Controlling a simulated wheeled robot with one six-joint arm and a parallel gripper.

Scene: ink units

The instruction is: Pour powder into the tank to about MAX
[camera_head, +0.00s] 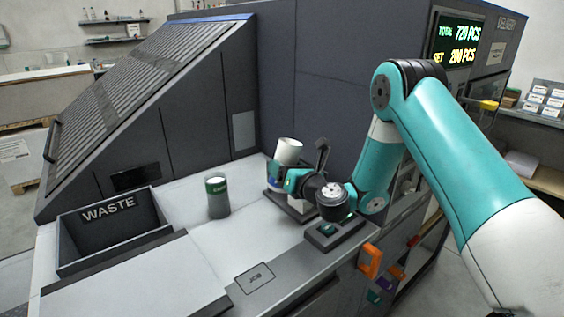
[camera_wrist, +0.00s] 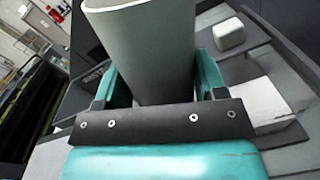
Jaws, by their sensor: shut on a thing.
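My gripper (camera_head: 284,176) is shut on a pale grey cup (camera_head: 288,150), above the right part of the white worktop. The cup leans slightly in the head view. A unit with a dark base (camera_head: 296,214) is beneath and behind my gripper, mostly hidden. I cannot make out a tank, a MAX mark or any powder. A grey-green canister (camera_head: 217,196) with a pale top stands upright to the left.
A dark WASTE bin (camera_head: 108,222) is at the left of the worktop (camera_head: 215,240). A JOB plate (camera_head: 254,278) lies near the front. A dark stand (camera_head: 334,234) is at the right, under my wrist. A dark machine wall rises behind. The worktop around the canister is clear.

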